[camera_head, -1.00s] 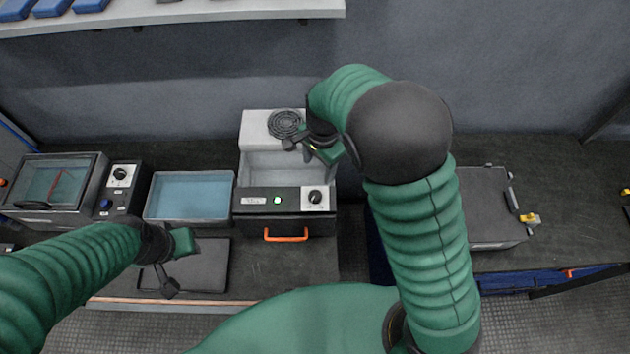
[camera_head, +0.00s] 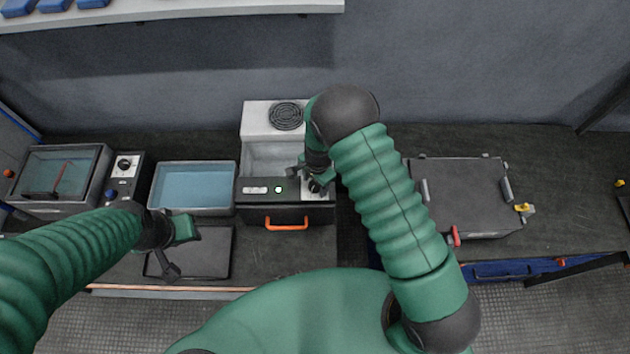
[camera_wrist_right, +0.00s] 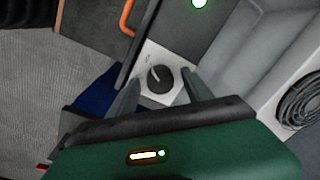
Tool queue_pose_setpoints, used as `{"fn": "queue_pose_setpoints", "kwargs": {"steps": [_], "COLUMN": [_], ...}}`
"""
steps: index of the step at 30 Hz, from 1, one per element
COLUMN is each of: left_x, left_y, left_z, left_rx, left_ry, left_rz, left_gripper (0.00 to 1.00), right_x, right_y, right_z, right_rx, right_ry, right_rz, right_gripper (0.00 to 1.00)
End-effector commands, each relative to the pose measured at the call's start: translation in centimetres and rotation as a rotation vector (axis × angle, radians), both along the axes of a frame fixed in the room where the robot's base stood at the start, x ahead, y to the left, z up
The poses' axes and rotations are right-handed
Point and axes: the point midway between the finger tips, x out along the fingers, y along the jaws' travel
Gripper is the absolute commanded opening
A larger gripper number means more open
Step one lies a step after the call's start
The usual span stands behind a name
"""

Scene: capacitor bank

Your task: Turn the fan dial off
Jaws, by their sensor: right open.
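The fan dial (camera_wrist_right: 159,78) is a round black knob with a pale pointer line on a white plate. It sits at the right end of the front panel of the fan unit (camera_head: 268,150). My right gripper (camera_wrist_right: 158,92) is open, with one finger on each side of the dial in the right wrist view; I cannot tell whether either touches it. In the head view my right gripper (camera_head: 308,180) hangs over the dial and partly hides it. My left gripper (camera_head: 184,250) is over a dark tray, away from the dial; its jaws look apart.
A green light (camera_head: 278,189) glows on the panel, with an orange handle (camera_head: 287,225) below. The round fan grille (camera_head: 286,116) is behind. A blue-filled tray (camera_head: 193,188) and a control box (camera_head: 123,178) stand to the left. A grey lidded case (camera_head: 462,195) stands to the right.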

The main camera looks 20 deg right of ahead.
Motion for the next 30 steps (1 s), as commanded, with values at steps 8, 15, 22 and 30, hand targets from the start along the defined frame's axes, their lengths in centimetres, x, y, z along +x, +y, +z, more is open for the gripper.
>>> {"fn": "queue_pose_setpoints", "kwargs": {"steps": [8,15,22,30], "left_x": [0.0,0.0,0.0,-0.01], "left_y": [0.0,0.0,0.0,0.0], "left_z": [-0.03,-0.03,-0.05,-0.55], "left_rx": [0.0,0.0,0.0,0.0], "left_ry": [0.0,0.0,0.0,0.0], "left_rz": [0.0,0.0,0.0,0.0], "left_gripper": [0.36,0.36,0.36,0.36], "right_x": [0.06,0.09,0.15,0.25], "right_y": [-0.01,0.01,0.0,-0.03], "right_z": [0.02,0.07,0.1,0.06], "right_rx": [0.0,0.0,0.0,0.0], "right_ry": [0.0,-0.001,-0.002,-0.005], "right_rz": [0.0,0.0,0.002,0.065], "right_gripper": [0.43,0.12,0.0,0.0]}}
